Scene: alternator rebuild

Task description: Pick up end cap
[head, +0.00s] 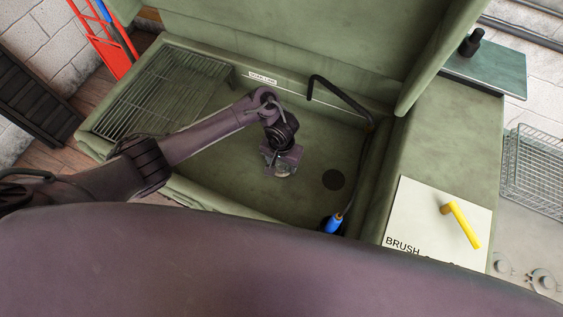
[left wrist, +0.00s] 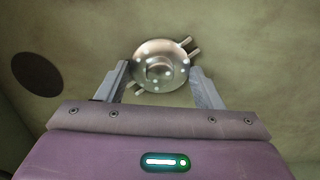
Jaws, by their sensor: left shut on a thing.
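The end cap (left wrist: 160,60) is a round, shiny metal piece with a raised centre and short rods sticking out at its side. It sits between the two fingers of my left gripper (left wrist: 162,85), which is shut on it. In the head view my left gripper (head: 281,168) points down into the green basin, and the end cap (head: 283,170) shows only in part beneath it. I cannot tell whether the cap touches the basin floor. My right gripper is not in view.
The green basin (head: 310,200) has a dark round drain (head: 333,179), a wire rack (head: 165,90) at left and a black hose with a blue-tipped end (head: 331,224) at right. A yellow brush (head: 462,226) lies on a pale mat (head: 412,215). A wire basket (head: 535,165) stands far right.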

